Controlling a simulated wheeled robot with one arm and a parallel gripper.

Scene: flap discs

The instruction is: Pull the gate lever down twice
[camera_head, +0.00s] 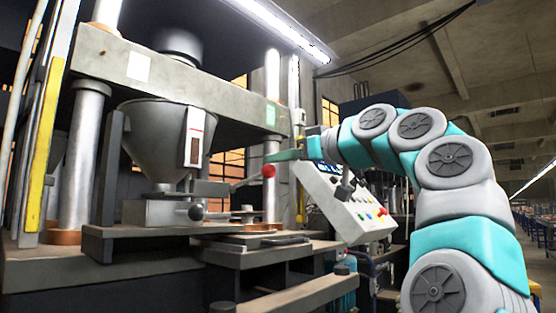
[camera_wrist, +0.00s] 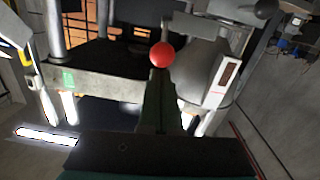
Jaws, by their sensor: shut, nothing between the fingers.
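The gate lever ends in a red ball knob (camera_head: 268,170); its thin rod rises to the right from the mechanism under the grey hopper (camera_head: 160,138). The knob also shows in the wrist view (camera_wrist: 162,54), right at the tip of my fingers. My gripper (camera_head: 270,157) is shut and empty, its teal tip just above the knob in the head view. In the wrist view my gripper (camera_wrist: 160,76) shows as a dark, narrow closed pair. I cannot tell whether it touches the knob. The lever's base is partly hidden by the metal parts under the hopper.
A control panel (camera_head: 345,205) with coloured buttons stands right of the lever, below my arm. A steel column (camera_head: 272,95) rises behind the knob. A second, dark knob (camera_head: 196,212) sits lower left on the block under the hopper. The machine bed (camera_head: 240,258) lies below.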

